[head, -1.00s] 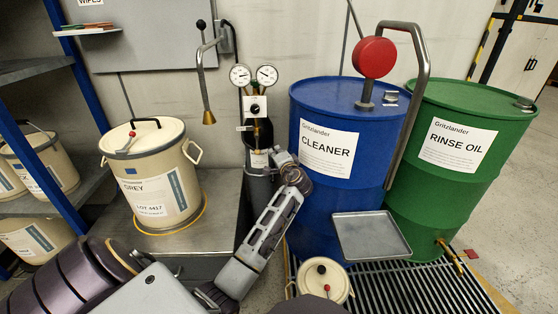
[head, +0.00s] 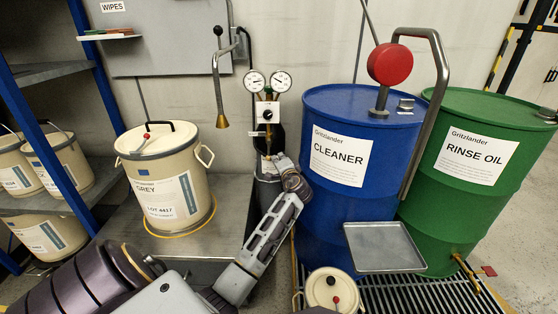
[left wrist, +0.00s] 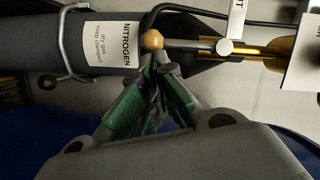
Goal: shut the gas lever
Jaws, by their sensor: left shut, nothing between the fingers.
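The gas lever shows in the left wrist view as a grey rod (left wrist: 190,44) with an orange ball knob (left wrist: 152,40). The rod lies along the line of the dark nitrogen cylinder (left wrist: 50,42), beside its brass valve (left wrist: 262,48). My left gripper (left wrist: 157,60) is shut and empty, its green-padded fingers together right at the knob; whether they touch it I cannot tell. In the head view my left gripper (head: 275,163) is in front of the cylinder (head: 266,192), below the two gauges (head: 268,81), and the lever is too small to make out clearly. My right gripper is not in view.
A blue cleaner drum (head: 325,215) stands close to the right of my left arm, with a green drum (head: 490,210) beyond. A beige bucket (head: 165,185) is on the metal bench (head: 130,235) at left. A brass-ended nozzle (head: 221,118) hangs left of the gauges.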

